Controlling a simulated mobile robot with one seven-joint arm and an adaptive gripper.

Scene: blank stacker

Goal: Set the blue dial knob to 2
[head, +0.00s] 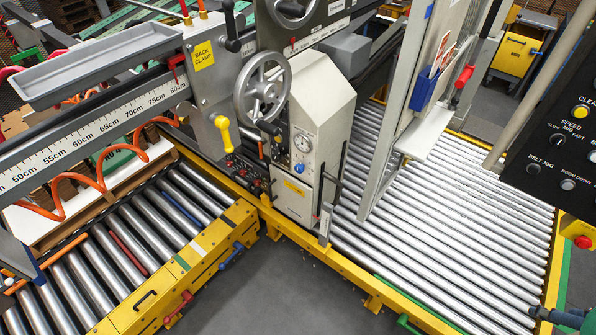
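A grey machine housing (317,120) stands at the centre of the head view, at the corner of the roller beds. A round white gauge (302,143) is on its front face. Just below the gauge is a small round blue part (299,168) that looks like the blue dial knob. It is too small to read its pointer or any numbers. My gripper cannot be made out in this view.
A spoked handwheel (262,88) and a yellow-handled lever (222,130) are left of the housing. Roller beds (455,215) lie on both sides within yellow frames. A black control panel (560,140) is at right. Grey floor (290,290) is clear in front.

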